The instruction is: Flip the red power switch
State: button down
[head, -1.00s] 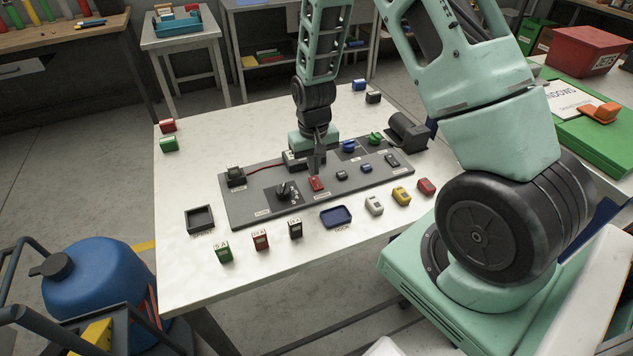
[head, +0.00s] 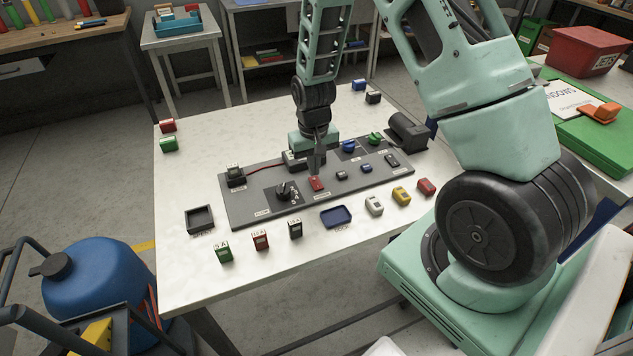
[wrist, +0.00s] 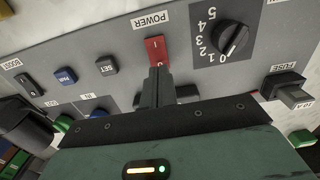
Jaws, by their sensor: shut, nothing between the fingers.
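The red power switch (head: 317,184) sits on the grey control panel (head: 260,206) on the white table. In the wrist view the red switch (wrist: 156,50) lies under the POWER label, with its "I" end visible and its other end partly hidden by my fingers. My gripper (head: 317,172) is shut and empty and points down. Its fingertips (wrist: 156,72) are at the "O" end of the switch. I cannot tell whether they touch it.
A dark rotary dial (wrist: 232,38) and a fuse holder (wrist: 288,86) are beside the switch. Several small buttons (wrist: 65,75) are on its other side. Coloured fuse blocks (head: 260,240) and a blue tray (head: 336,216) lie in front of the panel.

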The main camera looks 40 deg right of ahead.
jog(key=shift+f+b, duration=0.65)
jog(key=shift+f, duration=0.3)
dwell(0.4)
jog(key=shift+r+p, duration=2.9)
jog(key=shift+r, duration=0.7)
jog(key=s+a+r+n+y, duration=0.1)
jog(key=s+a+r+n, duration=0.15)
jog(key=a+r, duration=0.45)
jog(key=s+a+r+n, duration=0.2)
jog(key=s+a+r, duration=0.2)
jog(key=a, duration=0.6)
jog(key=s+a+r+n, duration=0.3)
jog(key=s+r, duration=0.1)
jog(key=s, duration=0.5)
jog(key=s+a+r+n, duration=0.3)
jog(key=s+a+r, duration=0.1)
jog(key=s, duration=0.4)
jog(key=shift+s+a, duration=0.25)
jog(key=shift+s, duration=0.15)
